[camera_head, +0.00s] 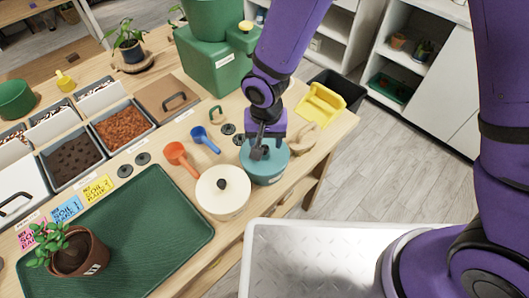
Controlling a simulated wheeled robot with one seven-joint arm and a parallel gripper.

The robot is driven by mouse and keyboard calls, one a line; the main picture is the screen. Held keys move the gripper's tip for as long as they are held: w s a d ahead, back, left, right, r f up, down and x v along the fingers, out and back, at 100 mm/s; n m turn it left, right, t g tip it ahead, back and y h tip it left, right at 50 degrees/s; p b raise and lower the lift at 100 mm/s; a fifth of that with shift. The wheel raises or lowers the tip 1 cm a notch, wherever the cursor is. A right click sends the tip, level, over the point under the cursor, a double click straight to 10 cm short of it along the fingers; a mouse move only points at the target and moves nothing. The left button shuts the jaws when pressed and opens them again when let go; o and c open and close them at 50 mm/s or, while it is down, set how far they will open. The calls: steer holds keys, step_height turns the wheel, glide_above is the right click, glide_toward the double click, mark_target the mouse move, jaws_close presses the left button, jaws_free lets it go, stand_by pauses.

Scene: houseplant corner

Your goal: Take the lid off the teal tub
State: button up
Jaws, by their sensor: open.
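The teal tub (266,176) stands near the right end of the wooden table. Its teal lid (275,160) is on top, partly hidden behind my gripper. My gripper (260,154) is open and points down over the middle of the lid. The lid's knob is hidden by the fingers, so I cannot tell whether they are around it or above it.
A cream tub (222,200) with a dark knob stands close to the left. A blue scoop (204,138) and an orange scoop (180,158) lie behind it. A yellow dustpan (322,104) is at the back right. A green tray (130,240) with a potted plant (75,252) is at the left.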

steer(key=shift+a+f, duration=0.15)
steer(key=shift+f, duration=1.5)
steer(key=c, duration=1)
steer(key=shift+r, duration=0.15)
steer(key=shift+r, duration=4.85)
